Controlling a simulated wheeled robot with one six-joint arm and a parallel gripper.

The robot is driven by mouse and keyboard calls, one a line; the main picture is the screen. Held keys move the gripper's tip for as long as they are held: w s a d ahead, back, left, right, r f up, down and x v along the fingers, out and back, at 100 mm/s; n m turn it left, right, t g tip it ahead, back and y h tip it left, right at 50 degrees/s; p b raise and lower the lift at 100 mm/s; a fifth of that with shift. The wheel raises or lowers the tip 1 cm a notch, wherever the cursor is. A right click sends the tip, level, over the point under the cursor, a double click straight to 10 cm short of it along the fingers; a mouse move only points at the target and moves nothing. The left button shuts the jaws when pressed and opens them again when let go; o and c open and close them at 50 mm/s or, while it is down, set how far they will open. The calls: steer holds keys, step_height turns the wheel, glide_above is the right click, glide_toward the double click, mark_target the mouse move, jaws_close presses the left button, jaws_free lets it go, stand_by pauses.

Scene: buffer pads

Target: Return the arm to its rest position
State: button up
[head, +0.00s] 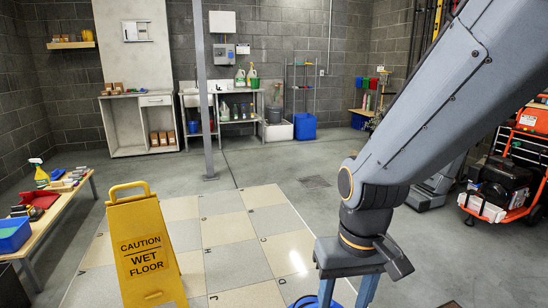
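My arm (430,105) reaches in from the upper right of the head view and bends down at the wrist. My gripper (346,298) points downward at the bottom edge, right of centre. Its two blue-grey fingers stand apart, and I see nothing held between them; their tips are at or beyond the picture's edge. A blue round thing (306,302) shows partly beside and behind the left finger, mostly cut off by the bottom edge. I cannot tell whether the gripper touches it.
A yellow wet-floor sign (144,250) stands left of the gripper on checkered floor tiles (230,228). A low bench (62,205) with tools is at far left. A grey post (203,90) stands behind. An orange cart (515,160) is at right. Grey floor between is clear.

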steer(key=s+d+r+m+p, duration=0.1)
steer(key=s+d+r+p, duration=0.1)
steer(key=d+r+p, duration=0.4)
steer(key=shift+d+r+m+h+p, duration=0.35)
steer(key=shift+r+p, duration=0.45)
steer(key=shift+p, duration=0.6)
